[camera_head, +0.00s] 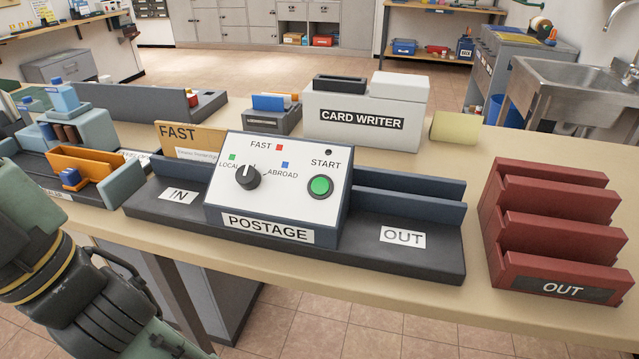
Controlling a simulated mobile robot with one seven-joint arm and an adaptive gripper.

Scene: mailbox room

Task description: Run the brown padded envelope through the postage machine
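The brown padded envelope (175,134), marked FAST, stands upright at the IN side of the postage machine (268,234). Its lower part is hidden by a dark rail, its right end by the machine. The machine has a black dial (247,177) among LOCAL, FAST and ABROAD marks; its white mark points upward, but I cannot tell the exact setting. A green START button (320,186) is on the right of the panel. The OUT side (404,237) looks empty. My arm shows at the lower left; my gripper's fingertips are not in view.
A red OUT rack (563,230) stands right of the machine, with a narrow gap. A card writer (365,113) and a yellow block (455,128) are behind. Left is another machine with an orange tray (95,160). The table's front edge is near.

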